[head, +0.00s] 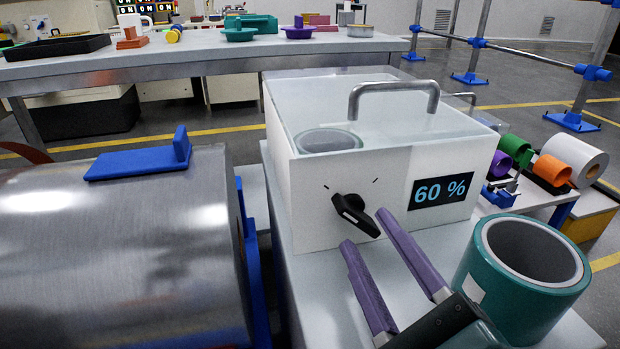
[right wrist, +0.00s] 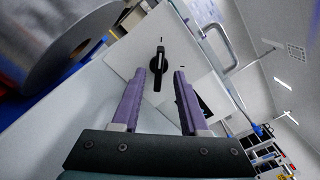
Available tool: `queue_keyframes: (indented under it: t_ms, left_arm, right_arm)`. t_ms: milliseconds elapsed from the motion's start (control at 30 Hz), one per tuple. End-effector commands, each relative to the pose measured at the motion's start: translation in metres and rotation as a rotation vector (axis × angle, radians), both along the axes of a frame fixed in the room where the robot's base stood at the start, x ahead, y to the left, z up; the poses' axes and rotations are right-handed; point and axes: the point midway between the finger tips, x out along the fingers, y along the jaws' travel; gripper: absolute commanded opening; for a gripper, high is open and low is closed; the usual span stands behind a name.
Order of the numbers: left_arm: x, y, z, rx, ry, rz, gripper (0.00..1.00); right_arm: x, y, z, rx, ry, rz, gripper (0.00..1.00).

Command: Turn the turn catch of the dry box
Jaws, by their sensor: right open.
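The dry box (head: 310,200) is a white box with a clear lid, a grey bar handle (head: 392,88) and a dark "60 %" display (head: 440,190). My right gripper (head: 365,229) has purple fingers, open and empty, pointing at the front face. In the right wrist view the catch (right wrist: 158,73) shows in the gap between the fingertips (right wrist: 159,72); I cannot tell whether they reach around it. My left gripper is out of view.
A teal roll (head: 495,235) stands right of the box, close to my right gripper. A large metal cylinder (head: 110,250) with a blue bracket (head: 140,162) fills the left. Coloured rolls (head: 570,160) lie at the right. A cluttered bench (head: 200,55) stands behind.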

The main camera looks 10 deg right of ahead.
Motion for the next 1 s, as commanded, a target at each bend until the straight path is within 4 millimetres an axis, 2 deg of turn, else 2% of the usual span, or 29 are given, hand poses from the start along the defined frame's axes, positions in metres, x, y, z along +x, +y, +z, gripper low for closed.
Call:
queue_keyframes:
  t_ms: [100, 233, 567, 900, 1000]
  left_arm:
    - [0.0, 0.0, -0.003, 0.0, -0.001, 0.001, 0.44]
    - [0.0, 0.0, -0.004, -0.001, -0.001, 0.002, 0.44]
    - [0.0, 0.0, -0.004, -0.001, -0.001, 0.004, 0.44]
    - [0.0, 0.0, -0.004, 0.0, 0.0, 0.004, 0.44]
    - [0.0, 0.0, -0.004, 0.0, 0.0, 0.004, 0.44]
  right_arm:
    - [0.019, 0.001, 0.0, 0.001, -0.002, -0.002, 0.44]
    - [0.032, 0.001, 0.0, 0.002, -0.001, -0.001, 0.44]
    - [0.036, 0.001, 0.0, 0.002, 0.001, 0.0, 0.44]
    - [0.035, 0.001, 0.0, 0.003, 0.001, -0.001, 0.06]
    - [0.035, 0.001, 0.0, 0.003, 0.001, -0.001, 0.0]
